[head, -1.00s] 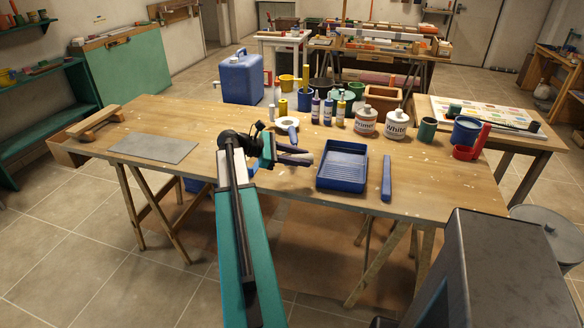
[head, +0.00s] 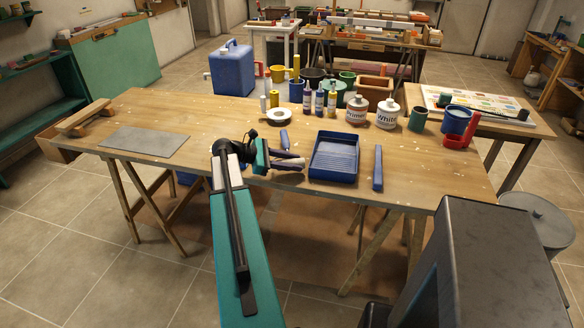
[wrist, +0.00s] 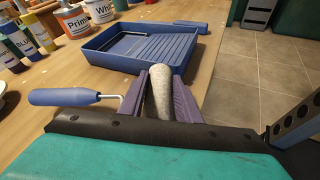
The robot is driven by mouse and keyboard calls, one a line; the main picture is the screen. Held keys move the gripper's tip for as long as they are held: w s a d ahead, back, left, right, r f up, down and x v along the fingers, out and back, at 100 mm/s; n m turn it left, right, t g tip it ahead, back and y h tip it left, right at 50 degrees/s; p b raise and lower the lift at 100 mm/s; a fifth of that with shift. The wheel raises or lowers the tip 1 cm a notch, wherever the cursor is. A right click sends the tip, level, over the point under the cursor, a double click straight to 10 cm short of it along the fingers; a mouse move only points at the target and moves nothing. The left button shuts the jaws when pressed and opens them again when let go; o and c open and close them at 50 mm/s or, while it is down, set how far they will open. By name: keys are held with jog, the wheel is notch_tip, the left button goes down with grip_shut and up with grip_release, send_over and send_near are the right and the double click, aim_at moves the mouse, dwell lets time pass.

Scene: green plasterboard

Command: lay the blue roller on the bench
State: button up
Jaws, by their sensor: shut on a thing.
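My gripper (head: 288,162) is shut on the blue roller. In the wrist view its fingers (wrist: 159,98) close on the pale grey sleeve (wrist: 161,88). The roller's blue handle (wrist: 62,97) sticks out to the left on a thin wire arm, and it also shows in the head view (head: 285,139). The wooden bench (head: 230,125) lies under the roller; whether the roller touches it I cannot tell. The sleeve's lower end is hidden by the gripper.
A blue paint tray (head: 334,157) lies just right of the gripper, with a blue bar (head: 377,167) beyond it. A tape roll (head: 270,117), bottles and paint tubs stand behind. A grey sheet (head: 145,139) lies left. Bare bench shows between sheet and gripper.

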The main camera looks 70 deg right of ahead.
jog(key=shift+f, duration=1.2)
jog(key=o, duration=1.1)
jog(key=shift+o, duration=0.2)
jog(key=shift+w, duration=0.1)
jog(key=b+v, duration=0.2)
jog(key=v, duration=1)
jog(key=shift+r, duration=0.1)
